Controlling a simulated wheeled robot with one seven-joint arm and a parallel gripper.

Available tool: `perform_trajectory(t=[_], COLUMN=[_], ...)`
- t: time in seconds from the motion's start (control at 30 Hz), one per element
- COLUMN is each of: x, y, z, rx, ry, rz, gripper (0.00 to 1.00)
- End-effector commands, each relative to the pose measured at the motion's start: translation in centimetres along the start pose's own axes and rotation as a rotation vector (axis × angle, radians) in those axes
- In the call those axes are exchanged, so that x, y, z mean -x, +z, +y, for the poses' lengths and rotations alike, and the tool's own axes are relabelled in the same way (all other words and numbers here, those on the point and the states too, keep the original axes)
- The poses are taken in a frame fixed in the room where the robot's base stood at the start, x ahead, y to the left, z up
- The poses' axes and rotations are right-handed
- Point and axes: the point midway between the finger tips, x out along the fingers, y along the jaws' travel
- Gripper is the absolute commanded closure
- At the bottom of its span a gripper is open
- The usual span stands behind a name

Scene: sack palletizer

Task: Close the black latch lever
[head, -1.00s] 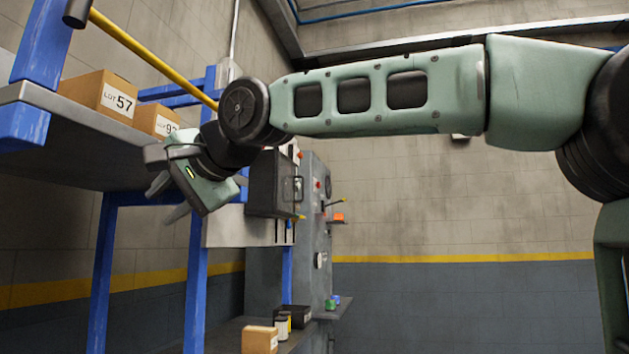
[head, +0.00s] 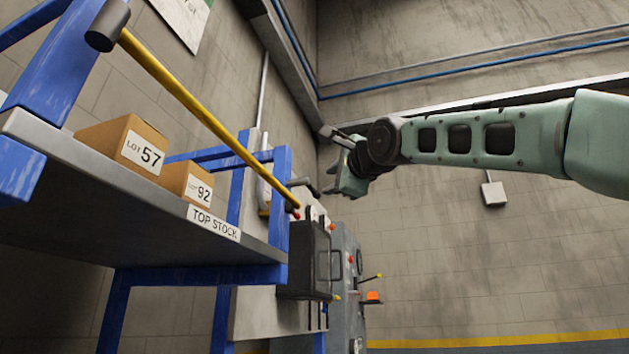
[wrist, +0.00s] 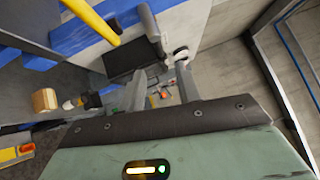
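My gripper (head: 338,165) is up in the air at the middle of the head view, above and to the right of a black box (head: 306,258) on the wall unit. A thin black handle (head: 336,265) stands on the box's right side; I cannot tell for sure whether it is the latch lever. In the wrist view my gripper (wrist: 163,90) has its two fingers apart with nothing held between them. The black box (wrist: 128,62) shows beyond the fingers there, with small knobs and levers to its right, too small to tell apart.
A yellow pole (head: 195,105) with a dark end juts over the shelf (head: 150,235) at left, which carries two cartons (head: 125,148). Blue posts (head: 225,315) support it. A grey cabinet (head: 347,300) stands beyond the box. Free room lies right, before the bare wall.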

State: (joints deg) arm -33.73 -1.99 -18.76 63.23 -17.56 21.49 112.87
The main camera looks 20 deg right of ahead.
Motion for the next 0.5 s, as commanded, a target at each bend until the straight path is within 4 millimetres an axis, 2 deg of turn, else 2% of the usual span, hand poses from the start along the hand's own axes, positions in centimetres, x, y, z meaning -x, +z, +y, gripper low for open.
perform_trajectory(t=[0.03,0.2,0.5], x=[-1.2,-4.1,-8.3], y=[0.1,0.1,0.0], z=[-0.6,-0.5,-0.4], rx=[0.001,0.001,0.001], ry=[0.004,0.004,0.002], rz=[0.002,0.002,0.002], gripper=[0.67,0.67,0.67])
